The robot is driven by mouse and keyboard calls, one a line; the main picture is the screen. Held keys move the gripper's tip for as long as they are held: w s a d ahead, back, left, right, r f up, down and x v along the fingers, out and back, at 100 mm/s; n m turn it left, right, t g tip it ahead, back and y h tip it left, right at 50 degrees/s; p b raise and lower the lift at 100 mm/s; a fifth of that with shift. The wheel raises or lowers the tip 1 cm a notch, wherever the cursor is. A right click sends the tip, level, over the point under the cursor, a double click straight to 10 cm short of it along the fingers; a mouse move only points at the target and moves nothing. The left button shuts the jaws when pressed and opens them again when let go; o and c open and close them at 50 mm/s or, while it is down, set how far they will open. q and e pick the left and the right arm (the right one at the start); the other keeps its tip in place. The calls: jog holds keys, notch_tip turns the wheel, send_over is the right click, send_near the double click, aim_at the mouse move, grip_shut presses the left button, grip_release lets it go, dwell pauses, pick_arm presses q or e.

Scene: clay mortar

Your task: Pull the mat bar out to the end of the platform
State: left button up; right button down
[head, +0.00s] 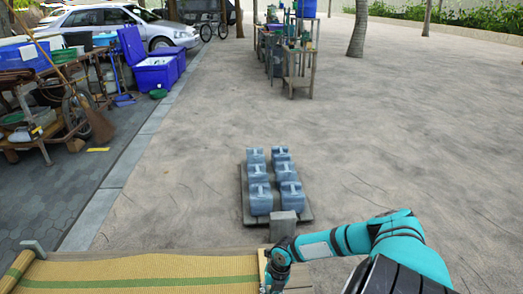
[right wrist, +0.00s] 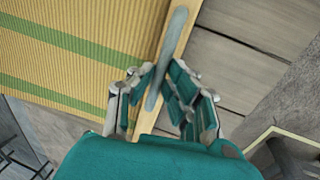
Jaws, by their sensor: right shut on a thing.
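The yellow woven mat (head: 140,272) with green stripes lies at the bottom left of the head view. It also shows in the right wrist view (right wrist: 70,50). Along its right edge runs a pale wooden strip with a grey bar (right wrist: 176,40) on it. My right gripper (right wrist: 156,88) is shut on the grey bar at the mat's edge; its fingers stand on both sides of the bar. In the head view my right gripper (head: 274,279) is at the mat's right edge, and its fingertips are hard to make out. My left gripper is not in view.
Bare grey wooden planks (right wrist: 240,60) of the platform lie right of the bar. Beyond the platform, several blue-grey containers (head: 260,198) stand on a pallet (head: 306,213). A grey block (head: 284,226) stands near the platform's far edge. The sandy ground beyond is mostly clear.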

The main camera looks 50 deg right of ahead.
jog(key=shift+s+d, duration=0.2)
jog(key=shift+d, duration=0.1)
jog(key=c, duration=1.3)
grip_release()
jog(key=shift+c, duration=0.2)
jog(key=shift+r, duration=0.1)
notch_tip(320, 180, up, 12)
jog(key=s+d, duration=0.1)
jog(key=shift+s+d+f, duration=0.2)
jog(key=shift+s, duration=0.2)
jog(key=shift+f, duration=0.1)
